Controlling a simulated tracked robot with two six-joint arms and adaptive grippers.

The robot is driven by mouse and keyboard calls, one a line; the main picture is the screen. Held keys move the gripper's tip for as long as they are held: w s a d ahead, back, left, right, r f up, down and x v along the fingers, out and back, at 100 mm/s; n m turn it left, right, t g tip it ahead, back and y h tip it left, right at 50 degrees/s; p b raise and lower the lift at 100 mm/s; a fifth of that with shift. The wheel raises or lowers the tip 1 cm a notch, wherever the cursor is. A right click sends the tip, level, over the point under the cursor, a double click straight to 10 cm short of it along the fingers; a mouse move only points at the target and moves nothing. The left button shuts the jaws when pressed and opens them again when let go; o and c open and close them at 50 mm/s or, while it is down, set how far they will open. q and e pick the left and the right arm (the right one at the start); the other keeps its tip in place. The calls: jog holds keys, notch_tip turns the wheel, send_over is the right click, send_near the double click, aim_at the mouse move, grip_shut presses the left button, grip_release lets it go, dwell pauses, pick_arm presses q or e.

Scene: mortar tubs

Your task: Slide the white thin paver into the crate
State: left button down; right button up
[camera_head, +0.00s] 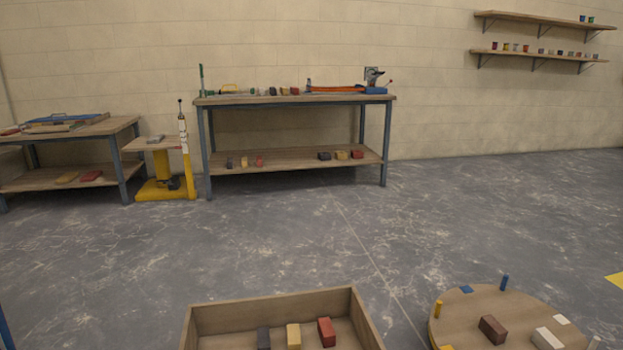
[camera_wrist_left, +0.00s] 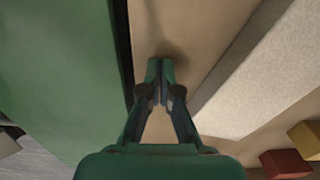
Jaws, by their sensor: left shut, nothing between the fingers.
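In the left wrist view, my left gripper (camera_wrist_left: 160,75) is shut and empty, with its tips over a tan wooden surface. A long pale slab (camera_wrist_left: 262,75) lies just right of the fingers, apart from them; it looks like the white thin paver, and its far end runs out of frame. A large green surface (camera_wrist_left: 60,70) fills the left side; I cannot tell whether it is a crate wall. Neither gripper shows in the head view. There, a low wooden box (camera_head: 272,305) at the bottom holds a dark block (camera_head: 264,338), a yellow block (camera_head: 293,336) and a red block (camera_head: 327,332).
A round table (camera_head: 466,314) at lower right bears a brown brick (camera_head: 492,329), a white block (camera_head: 547,339) and short pegs. Workbenches (camera_head: 290,100) stand by the back wall. Yellow (camera_wrist_left: 305,138) and red (camera_wrist_left: 285,162) blocks show at the wrist view's lower right. The middle floor is clear.

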pick_arm(q)
jog(key=shift+r, duration=0.2)
jog(key=shift+r, duration=0.1)
jog(key=shift+s+r+p, duration=0.2)
jog(key=shift+r+p, duration=0.75)
jog(key=shift+r, duration=0.25)
notch_tip(320, 180, up, 6)
jog(key=s+p, duration=0.1)
jog(key=p, duration=0.3)
jog(key=shift+s+d+r+p, duration=0.2)
jog(key=shift+s+r+p, duration=0.05)
jog(key=shift+s+p, duration=0.1)
